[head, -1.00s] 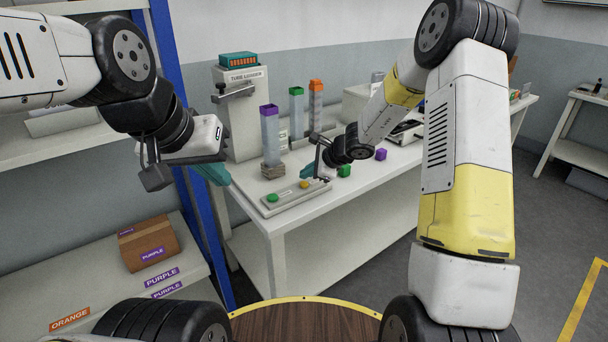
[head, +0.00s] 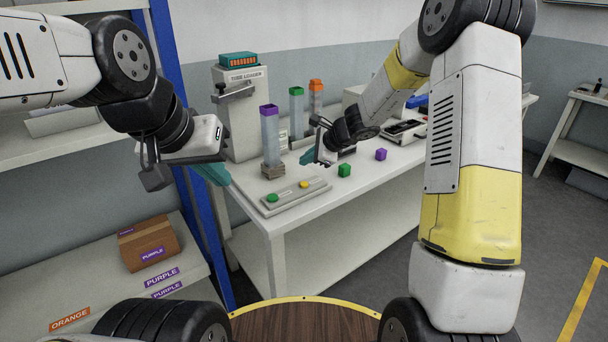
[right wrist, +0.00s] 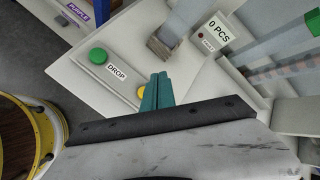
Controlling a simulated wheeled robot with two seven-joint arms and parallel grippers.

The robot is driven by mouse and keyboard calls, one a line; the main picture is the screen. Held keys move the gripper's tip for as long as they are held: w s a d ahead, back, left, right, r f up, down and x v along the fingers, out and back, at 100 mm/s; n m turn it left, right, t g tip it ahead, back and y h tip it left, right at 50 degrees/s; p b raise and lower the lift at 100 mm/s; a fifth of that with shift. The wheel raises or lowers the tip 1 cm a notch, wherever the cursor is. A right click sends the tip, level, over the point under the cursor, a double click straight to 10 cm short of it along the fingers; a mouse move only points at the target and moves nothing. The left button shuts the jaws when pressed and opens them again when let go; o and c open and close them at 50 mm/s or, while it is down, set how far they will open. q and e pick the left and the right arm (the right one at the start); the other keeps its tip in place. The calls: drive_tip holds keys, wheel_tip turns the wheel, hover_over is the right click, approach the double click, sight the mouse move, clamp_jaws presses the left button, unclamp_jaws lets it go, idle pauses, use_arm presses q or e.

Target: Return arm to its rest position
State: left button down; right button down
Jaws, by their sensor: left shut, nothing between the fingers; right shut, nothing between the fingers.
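My left gripper (head: 216,173) is at the left by the blue post, teal fingers together and empty.
Tubes with purple (head: 270,110), green (head: 296,91) and orange (head: 316,85) tops stand on the table beside the tube loader (head: 240,110). Green (head: 344,170) and purple (head: 381,154) cubes lie loose to the right. A cardboard box (head: 148,243) sits on the lower left shelf.

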idle(0.3)
drive_tip(key=s+d+r+n, duration=0.3)
drive_tip(key=s+r+n, duration=0.7)
drive_tip(key=s+r, duration=0.6)
drive_tip(key=s+d+n+h, duration=0.2)
drive_tip(key=s+d+n, duration=0.2)
drive_tip(key=s, duration=0.5)
drive_tip(key=s+d+r+n+h, duration=0.1)
drive_tip(key=s+d+n, duration=0.3)
drive_tip(key=s, duration=0.6)
drive_tip(key=shift+d+r+h, duration=0.2)
drive_tip(key=shift+d+h, duration=0.6)
drive_tip(key=shift+d, duration=0.45)
drive_tip(key=shift+s, duration=0.1)
